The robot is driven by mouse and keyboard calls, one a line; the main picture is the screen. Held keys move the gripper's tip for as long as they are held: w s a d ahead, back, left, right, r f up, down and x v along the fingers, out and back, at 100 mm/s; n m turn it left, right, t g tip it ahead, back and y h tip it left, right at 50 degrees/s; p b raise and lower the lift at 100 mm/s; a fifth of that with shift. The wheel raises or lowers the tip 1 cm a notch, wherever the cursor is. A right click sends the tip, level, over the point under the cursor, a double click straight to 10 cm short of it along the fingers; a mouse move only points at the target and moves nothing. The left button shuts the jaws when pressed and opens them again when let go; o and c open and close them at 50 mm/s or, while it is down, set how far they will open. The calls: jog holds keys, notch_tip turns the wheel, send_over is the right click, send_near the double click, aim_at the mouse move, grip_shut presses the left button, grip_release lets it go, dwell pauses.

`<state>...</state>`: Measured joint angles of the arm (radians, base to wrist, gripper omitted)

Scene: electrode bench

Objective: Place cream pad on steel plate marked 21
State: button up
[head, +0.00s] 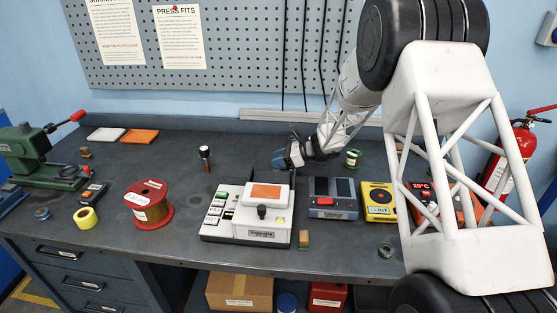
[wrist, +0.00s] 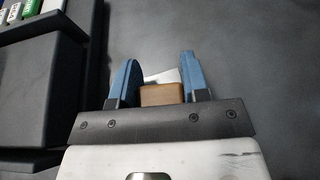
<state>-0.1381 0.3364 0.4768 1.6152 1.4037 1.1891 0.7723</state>
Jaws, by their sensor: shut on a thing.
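My gripper (wrist: 160,85) has blue fingers, shut on a small brown block (wrist: 160,96). A pale flat piece (wrist: 165,76) shows just beyond the block between the fingers; I cannot tell whether it is held too. In the head view my gripper (head: 291,153) is low behind the white bench device, pointing left, and what it holds is hidden. A flat cream pad (head: 105,134) lies at the back left of the bench, beside an orange pad (head: 140,136). I cannot make out a steel plate marked 21 in either view.
The white device (head: 262,232) with an orange top panel stands mid-bench. A copper wire spool (head: 148,204), grey tester (head: 333,197), yellow box (head: 378,200) and small wooden block (head: 303,238) are around it. A black-tipped tool (head: 205,157) stands behind. The back-left centre is clear.

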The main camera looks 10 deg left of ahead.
jog(key=shift+f, duration=0.2)
jog(key=o, duration=0.9)
jog(key=shift+r, duration=0.2)
jog(key=v, duration=1.2)
jog(key=shift+d+f, duration=0.1)
